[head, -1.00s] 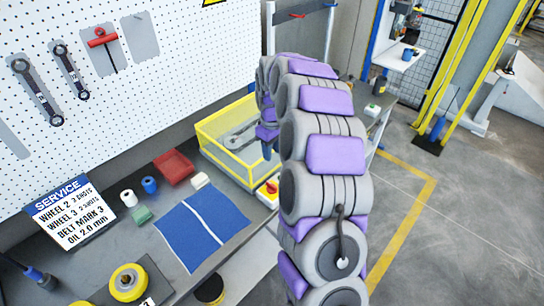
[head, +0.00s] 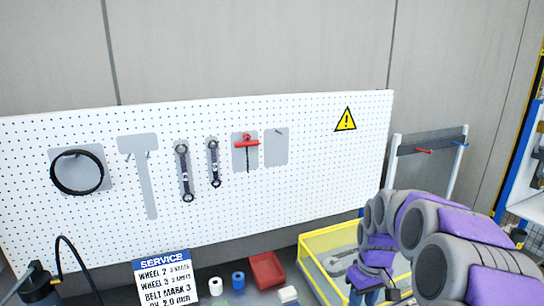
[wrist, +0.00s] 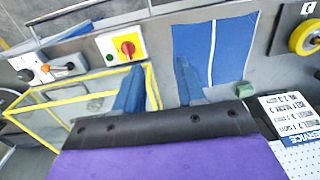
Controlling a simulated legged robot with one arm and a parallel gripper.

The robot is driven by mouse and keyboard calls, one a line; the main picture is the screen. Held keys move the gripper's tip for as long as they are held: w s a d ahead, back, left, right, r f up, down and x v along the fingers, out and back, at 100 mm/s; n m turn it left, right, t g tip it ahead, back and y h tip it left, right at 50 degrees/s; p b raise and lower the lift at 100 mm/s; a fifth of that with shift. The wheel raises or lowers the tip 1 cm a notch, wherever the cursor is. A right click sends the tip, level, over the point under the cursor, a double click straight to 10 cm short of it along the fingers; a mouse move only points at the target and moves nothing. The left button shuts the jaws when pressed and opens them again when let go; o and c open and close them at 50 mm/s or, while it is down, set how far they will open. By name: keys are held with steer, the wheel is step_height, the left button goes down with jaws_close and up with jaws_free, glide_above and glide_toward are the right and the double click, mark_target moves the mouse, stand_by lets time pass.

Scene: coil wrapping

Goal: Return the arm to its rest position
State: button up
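My arm, in grey and purple segments, reaches in from the lower right of the head view. My gripper (head: 368,290) is at its far end, beside the yellow-edged clear bin (head: 328,236), partly hidden and cut off by the bottom edge. In the wrist view my gripper (wrist: 158,78) shows two blue fingers spread apart with nothing between them. Bench top lies beyond the fingers, with the blue mat (wrist: 192,42) close to the right finger and the yellow bin frame (wrist: 60,97) behind the left one.
A black coil (head: 77,191) hangs on the pegboard (head: 290,200) at left. Wrenches (head: 186,172) and a red-handled tool (head: 247,144) hang there too. A red tray (head: 267,270) and the service sign (head: 163,280) are on the bench. A red-yellow switch (wrist: 127,48) is near the gripper.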

steer(key=s+a+r+m+b, duration=0.1)
steer(key=s+a, duration=0.3)
steer(key=s, duration=0.3)
steer(key=s+a+r+b, duration=0.1)
steer(key=s+a, duration=0.2)
steer(key=s, duration=0.4)
steer(key=s+a+f+m+b, duration=0.1)
steer(key=s, duration=0.8)
steer(key=s+a+f+m+g+b, duration=0.1)
steer(key=s+f, duration=0.1)
steer(key=s, duration=0.7)
steer(key=shift+s+a+f+m, duration=0.15)
steer(key=shift+s+f+m, duration=0.15)
steer(key=shift+s+m, duration=0.1)
